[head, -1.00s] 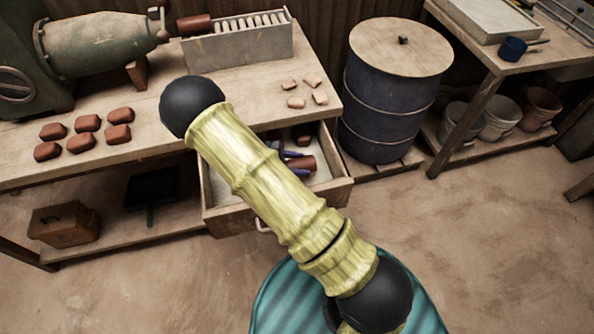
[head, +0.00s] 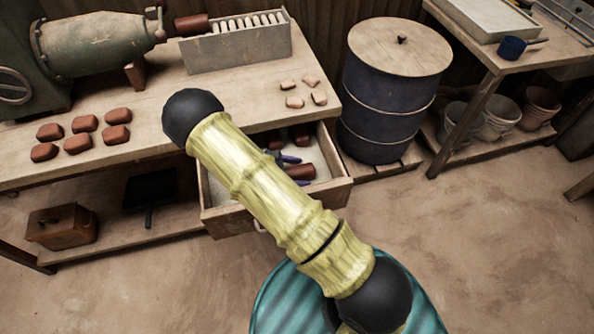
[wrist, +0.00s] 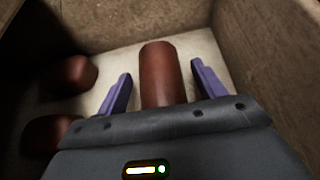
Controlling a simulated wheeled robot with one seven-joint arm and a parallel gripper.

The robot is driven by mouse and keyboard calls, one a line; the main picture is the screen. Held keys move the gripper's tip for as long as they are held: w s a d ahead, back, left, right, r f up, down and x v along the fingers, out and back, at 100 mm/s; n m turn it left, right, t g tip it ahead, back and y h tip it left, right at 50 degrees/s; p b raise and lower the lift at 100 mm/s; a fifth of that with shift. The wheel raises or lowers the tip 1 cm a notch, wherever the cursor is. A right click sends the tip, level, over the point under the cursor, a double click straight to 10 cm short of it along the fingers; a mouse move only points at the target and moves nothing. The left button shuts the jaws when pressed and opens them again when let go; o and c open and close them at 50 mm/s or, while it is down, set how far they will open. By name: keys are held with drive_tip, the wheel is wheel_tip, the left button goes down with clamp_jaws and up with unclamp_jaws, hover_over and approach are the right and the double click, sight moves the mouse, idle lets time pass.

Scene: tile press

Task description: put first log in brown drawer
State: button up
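The brown drawer (head: 228,221) is pulled out under the bench in the head view; its wall (wrist: 270,55) also shows in the wrist view. A red-brown clay log (head: 303,172) is inside it, and in the wrist view the log (wrist: 161,72) lies over the pale drawer floor. My gripper (head: 297,171) is inside the drawer. In the wrist view my gripper (wrist: 161,69) is open, its purple fingers one on each side of the log with gaps. The log's near end is hidden by the gripper body. My arm covers part of the drawer.
Two other red-brown pieces (wrist: 70,75) (wrist: 52,135) lie left of the log in the drawer. A red-brown log (head: 193,24) is at the press nozzle beside a grey rack (head: 240,48). Several clay pieces lie on the bench (head: 215,120). A blue drum (head: 380,110) stands right of the drawer.

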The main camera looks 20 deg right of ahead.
drive_tip(key=p+v, duration=0.1)
drive_tip(key=v, duration=1.1)
drive_tip(key=shift+r, duration=0.1)
idle(0.4)
drive_tip(key=s+d+r+m+t+y, duration=0.1)
drive_tip(key=s+d+r+m+y, duration=0.4)
drive_tip(key=r+m, duration=0.3)
drive_tip(key=s+d+r+m+t+y, duration=0.1)
drive_tip(key=s+d+r+m+y, duration=0.4)
drive_tip(key=s+r+m+y, duration=0.2)
wheel_tip(320, 180, up, 2)
drive_tip(key=s+m, duration=0.1)
drive_tip(key=m, duration=0.2)
drive_tip(key=shift+d+t, duration=0.25)
drive_tip(key=shift+t, duration=0.05)
